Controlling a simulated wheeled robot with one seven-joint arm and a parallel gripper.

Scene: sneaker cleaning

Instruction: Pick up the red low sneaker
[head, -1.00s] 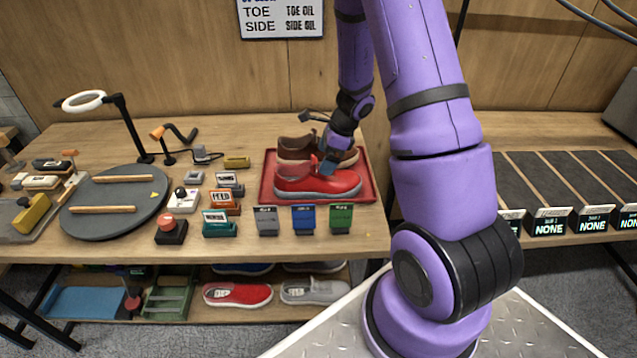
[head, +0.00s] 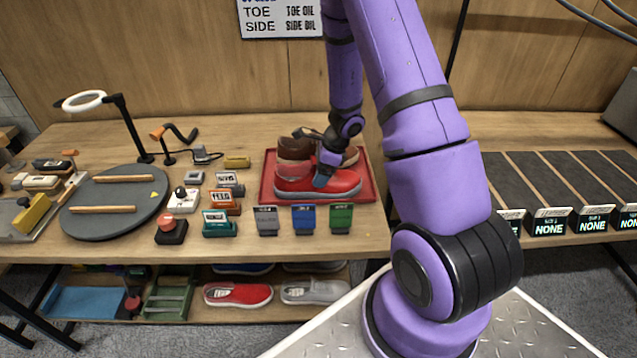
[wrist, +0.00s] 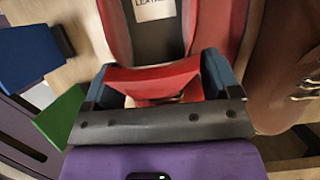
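The red low sneaker (head: 345,185) lies on a red tray (head: 268,192) with its toe to the right and a pale grey sole. My gripper (head: 327,172) is over the middle of the shoe, pointing down. In the wrist view, the two blue fingers of my gripper (wrist: 159,82) are spread wide, one on each side of the red upper of the sneaker (wrist: 150,77), near its opening. Whether the fingers touch the shoe cannot be told. A label lies inside the opening.
A brown shoe (head: 296,147) stands close behind the red one on the tray. Grey, blue and green tags (head: 303,218) stand along the front. A dark turntable (head: 115,220) and small labelled blocks are to the left. Other shoes lie on the lower shelf.

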